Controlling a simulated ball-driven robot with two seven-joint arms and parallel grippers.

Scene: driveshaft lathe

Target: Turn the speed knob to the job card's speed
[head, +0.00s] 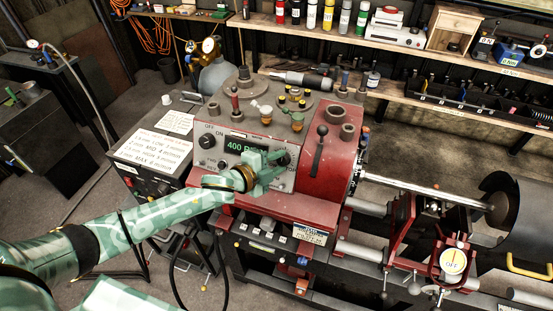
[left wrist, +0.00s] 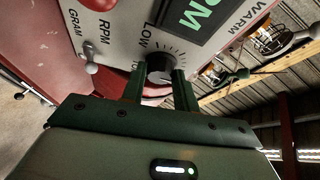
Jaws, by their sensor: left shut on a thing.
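The speed knob (left wrist: 160,67) is a dark round knob with tick marks on the grey control panel, beside the word LOW in the left wrist view. My left gripper (left wrist: 159,88) is shut on it, one finger on each side. In the head view my left gripper (head: 266,172) reaches the panel from the left and hides the knob. The green display (head: 238,146) reads 400, with its right part covered by the gripper. A white card (head: 153,148) with printed lines, including LOW, HIGH and MAX, lies left of the lathe; I cannot read it fully. My right gripper is out of view.
The red lathe headstock (head: 328,172) with an upright lever stands right of the panel. A shiny shaft (head: 415,190) runs to the right. Small toggle levers (left wrist: 91,67) stick out near the knob. Loose fittings crowd the headstock top. A shelf (head: 440,98) runs behind.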

